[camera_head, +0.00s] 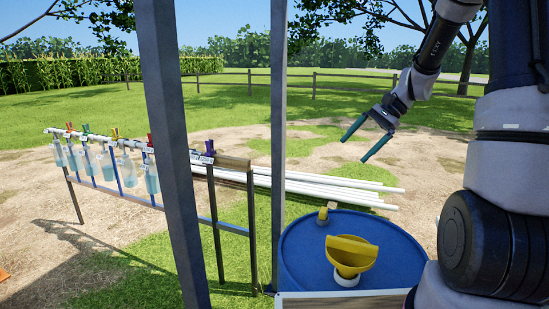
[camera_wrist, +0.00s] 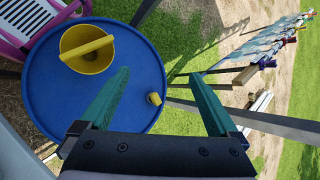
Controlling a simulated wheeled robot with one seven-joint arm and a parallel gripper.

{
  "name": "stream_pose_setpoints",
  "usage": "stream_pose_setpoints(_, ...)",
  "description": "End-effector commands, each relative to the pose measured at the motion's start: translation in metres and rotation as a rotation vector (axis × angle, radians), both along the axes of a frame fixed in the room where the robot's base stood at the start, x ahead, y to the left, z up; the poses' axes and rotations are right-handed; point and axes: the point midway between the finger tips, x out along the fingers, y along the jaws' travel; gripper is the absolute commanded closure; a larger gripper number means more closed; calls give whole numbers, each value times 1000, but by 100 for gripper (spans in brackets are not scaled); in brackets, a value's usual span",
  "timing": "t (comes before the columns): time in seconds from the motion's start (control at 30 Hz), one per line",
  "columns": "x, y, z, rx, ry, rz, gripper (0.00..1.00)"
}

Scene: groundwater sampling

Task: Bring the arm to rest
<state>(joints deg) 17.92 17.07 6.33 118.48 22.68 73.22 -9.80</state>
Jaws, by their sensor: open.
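My gripper (camera_head: 362,141) is open and empty, held in the air above and behind the blue barrel in the head view. Its two teal fingers point down and to the left. My arm comes down from the upper right of the head view. The fingers touch nothing that I can see.
A blue barrel (camera_head: 310,255) carries a yellow funnel (camera_head: 352,254) and a small yellow-brown fitting (camera_head: 323,215). A rack (camera_head: 230,162) with hanging bottles stands left. Dark posts (camera_head: 172,150) rise in front. White pipes (camera_head: 310,184) lie behind. A pink crate (camera_wrist: 20,25) shows in the wrist view.

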Motion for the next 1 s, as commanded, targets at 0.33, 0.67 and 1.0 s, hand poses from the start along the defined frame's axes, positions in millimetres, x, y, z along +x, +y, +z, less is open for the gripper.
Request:
stream_pose_setpoints(0.33,-72,8,77,-265,-254,123,4)
stream_pose_setpoints(0.67,-143,5,125,-474,-515,197,4)
stream_pose_setpoints(1.0,-197,-4,150,-615,-749,233,4)
